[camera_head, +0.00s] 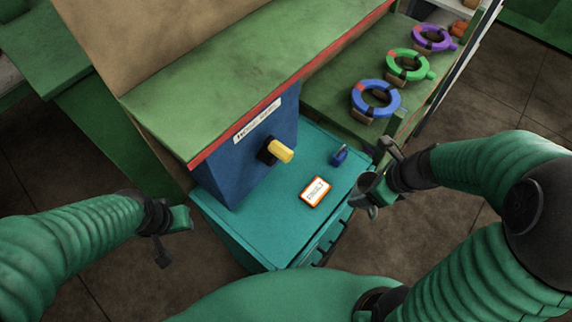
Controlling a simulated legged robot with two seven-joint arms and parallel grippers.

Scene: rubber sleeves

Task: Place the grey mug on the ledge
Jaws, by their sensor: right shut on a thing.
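My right gripper (372,186) is shut on the grey mug (365,184), which shows as a small dark grey shape, partly hidden by the fingers. It is held at the right edge of the teal cabinet top (270,233); I cannot tell whether it touches anything. A green ledge with a red front edge (225,85) runs above a blue panel. A lower green shelf (325,85) lies to its right. I cannot tell which of these is the task's ledge. My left gripper (170,238) is at the lower left, away from the mug, its finger opening unclear.
On the teal top are an orange-edged white label card (315,191) and a blue padlock-like item (339,155). A yellow knob (280,151) sticks out of the blue panel (245,160). Blue (358,97), green (392,60) and purple (418,40) rings stand on the lower shelf.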

